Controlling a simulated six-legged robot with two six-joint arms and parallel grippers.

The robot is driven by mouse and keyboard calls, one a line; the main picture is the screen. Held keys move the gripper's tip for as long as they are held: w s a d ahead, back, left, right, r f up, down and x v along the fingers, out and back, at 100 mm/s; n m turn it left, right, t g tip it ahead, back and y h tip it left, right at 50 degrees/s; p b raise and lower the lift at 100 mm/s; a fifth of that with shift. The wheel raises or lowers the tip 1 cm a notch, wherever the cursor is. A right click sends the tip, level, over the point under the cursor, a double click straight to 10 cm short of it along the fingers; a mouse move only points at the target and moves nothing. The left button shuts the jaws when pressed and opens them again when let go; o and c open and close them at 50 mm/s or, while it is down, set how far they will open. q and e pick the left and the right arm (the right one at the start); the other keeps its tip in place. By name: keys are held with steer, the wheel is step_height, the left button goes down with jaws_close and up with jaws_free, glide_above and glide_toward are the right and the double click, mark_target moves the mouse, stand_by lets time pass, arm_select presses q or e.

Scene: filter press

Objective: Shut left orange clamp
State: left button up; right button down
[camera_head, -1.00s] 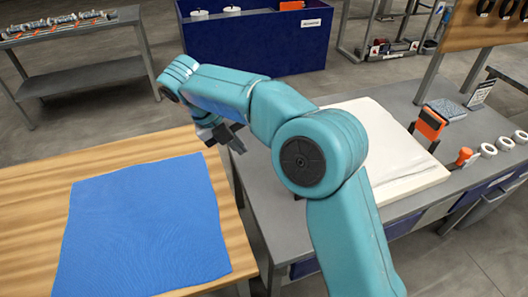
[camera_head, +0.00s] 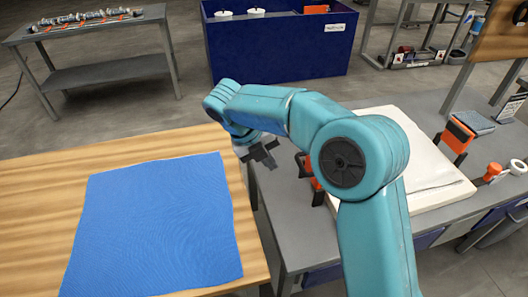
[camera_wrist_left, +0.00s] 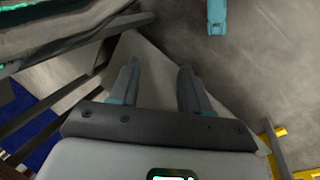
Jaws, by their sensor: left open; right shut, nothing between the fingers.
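The left orange clamp (camera_head: 317,186) shows at the left edge of a white slab (camera_head: 437,172) in the head view. My right arm covers part of it, and I cannot tell its lever's position. A second orange clamp (camera_head: 457,136) stands upright at the slab's right edge. My right gripper (camera_head: 266,160) is shut and empty, left of the left clamp and apart from it, near the grey bench's left edge. My left gripper is outside the head view. In the left wrist view my left gripper (camera_wrist_left: 158,80) is open, with nothing between its fingers.
A wooden table (camera_head: 50,190) with a blue cloth (camera_head: 155,225) stands left of the grey bench (camera_head: 300,225). A small orange-topped part (camera_head: 492,171) and a white ring (camera_head: 518,167) sit at the bench's right. A dark blue bin (camera_head: 280,45) stands behind.

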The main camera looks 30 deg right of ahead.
arm_select(q)
steer(key=shift+f, duration=0.15)
arm_select(e)
steer(key=d, duration=0.1)
steer(key=s+d+f, duration=0.1)
steer(key=d, duration=0.1)
steer(key=d+f, duration=0.1)
steer(key=d, duration=0.1)
steer(key=shift+s+d, duration=0.1)
steer(key=shift+s, duration=0.05)
arm_select(q)
steer(key=shift+d, duration=0.1)
arm_select(e)
steer(key=shift+r, duration=0.1)
